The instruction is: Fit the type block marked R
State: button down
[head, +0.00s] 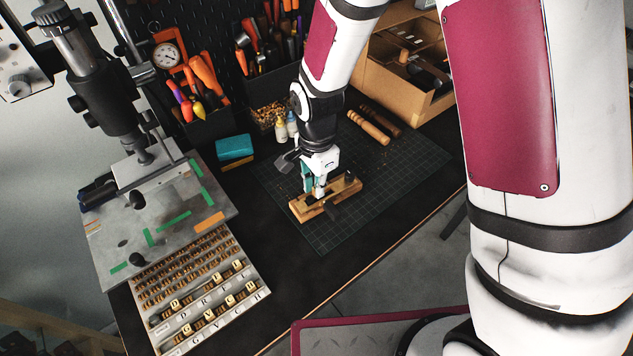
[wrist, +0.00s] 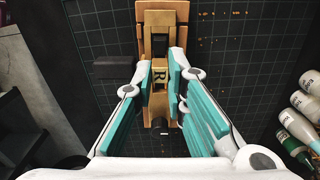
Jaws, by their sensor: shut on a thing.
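The type block marked R (wrist: 160,76) shows its letter face up in the wrist view, between the teal finger pads of my gripper (wrist: 160,84). My gripper is shut on it. The block is at the slot of a wooden and brass holder (wrist: 161,19); I cannot tell how deep it sits. In the head view the holder (head: 347,190) lies on the dark green cutting mat (head: 385,185), and my gripper (head: 319,190) points down over its middle. The block is hidden there by the fingers.
A tray of lettered type blocks (head: 255,283) lies at the lower left, below the stamping press (head: 140,165). Small bottles (head: 281,130), wooden-handled tools (head: 368,128), a teal box (head: 234,147) and a wooden cabinet (head: 365,75) stand behind. The mat's right side is clear.

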jog(key=shift+f+b, duration=0.3)
jog(key=shift+f, duration=0.9)
jog(key=c, duration=1.5)
grip_release()
jog(key=shift+c, duration=0.2)
jog(key=shift+r, duration=0.1)
jog(key=shift+r+p, duration=1.55)
jog(key=shift+r, duration=1.9)
